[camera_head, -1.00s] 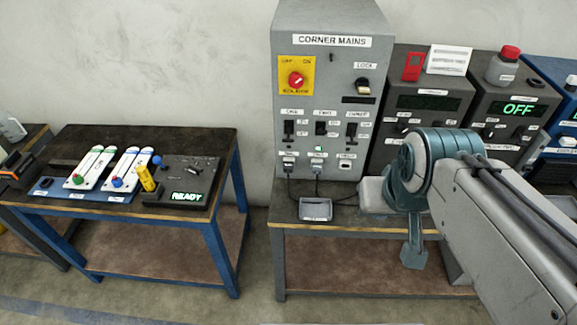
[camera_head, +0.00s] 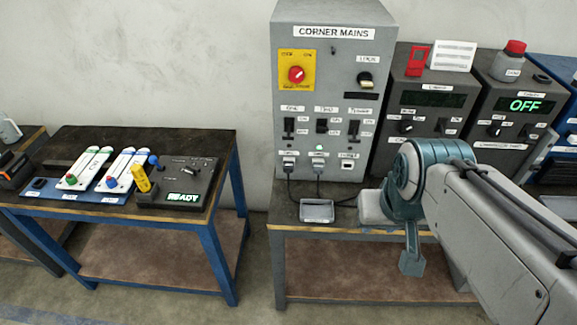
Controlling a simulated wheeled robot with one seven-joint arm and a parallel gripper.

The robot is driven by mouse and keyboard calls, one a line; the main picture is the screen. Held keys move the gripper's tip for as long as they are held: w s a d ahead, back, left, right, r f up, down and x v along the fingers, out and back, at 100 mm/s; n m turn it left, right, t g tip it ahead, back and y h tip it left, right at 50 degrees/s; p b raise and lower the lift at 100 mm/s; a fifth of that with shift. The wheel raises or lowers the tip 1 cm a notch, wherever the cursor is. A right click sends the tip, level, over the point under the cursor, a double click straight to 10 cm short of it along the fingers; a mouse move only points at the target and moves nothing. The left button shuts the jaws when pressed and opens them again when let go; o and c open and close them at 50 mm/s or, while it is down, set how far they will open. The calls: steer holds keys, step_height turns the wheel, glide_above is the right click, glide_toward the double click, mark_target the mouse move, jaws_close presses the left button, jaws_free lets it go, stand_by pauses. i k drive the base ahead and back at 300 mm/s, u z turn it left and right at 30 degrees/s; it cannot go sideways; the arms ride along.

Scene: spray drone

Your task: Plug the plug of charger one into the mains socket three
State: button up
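The grey CORNER MAINS cabinet (camera_head: 300,110) stands on the right-hand bench. Three sockets sit in a row low on its front. Plugs with dark cables sit at the left socket (camera_head: 288,161) and the middle socket (camera_head: 318,161). The right socket (camera_head: 348,164) shows a pale face with no cable. Its label is too small to read. A cable runs right along the bench towards my arm. I cannot tell which plug belongs to charger one. My arm crosses the right side, its teal joint over the bench. My gripper's fingers do not show.
A small grey tray (camera_head: 317,211) lies at the bench (camera_head: 350,230) front. Instrument boxes, one reading OFF (camera_head: 522,106), stand to the right. A blue-legged table (camera_head: 190,140) on the left holds white-and-blue devices and a READY box (camera_head: 190,180). A floor gap separates both tables.

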mark_target(287, 166)
steer(key=k, duration=0.5)
steer(key=z, duration=1.25)
steer(key=i, duration=1.1)
steer(key=u, duration=2.9)
